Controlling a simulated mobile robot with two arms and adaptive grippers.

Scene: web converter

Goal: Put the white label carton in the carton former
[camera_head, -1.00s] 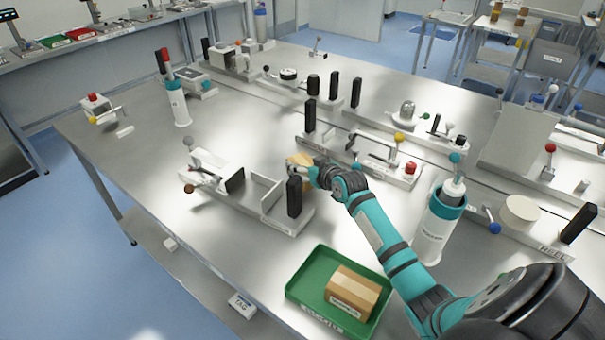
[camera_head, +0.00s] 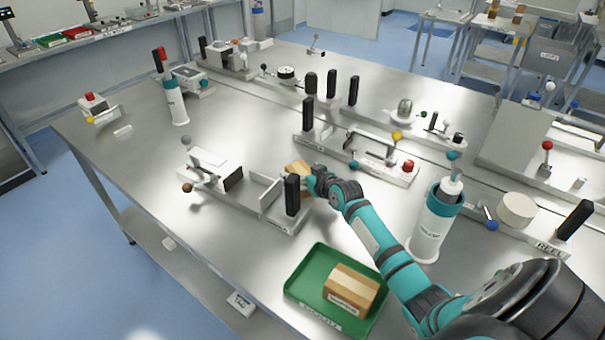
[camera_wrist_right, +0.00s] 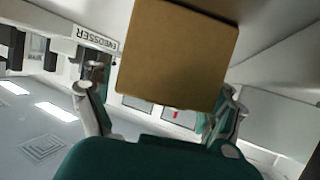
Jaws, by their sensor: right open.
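A tan carton (camera_head: 298,168) stands on the table beside the right end of a pale fixture with a black post (camera_head: 291,195). My right gripper (camera_head: 316,180) is at its right side. In the wrist view the carton's plain brown face (camera_wrist_right: 178,52) fills the space beyond my right gripper (camera_wrist_right: 160,112), whose fingers are apart on either side; contact is unclear. No label shows on this carton. A second tan carton (camera_head: 352,282) with a white label on its front lies in the green tray (camera_head: 308,272). The head view does not make clear which fixture is the carton former. My left gripper is not visible.
A fixture with a yellow knob (camera_head: 397,135) and red button (camera_head: 407,166) stands behind my gripper. A white dispenser bottle (camera_head: 437,225) stands right of my forearm. An EMBOSSER sign (camera_wrist_right: 95,39) shows in the wrist view.

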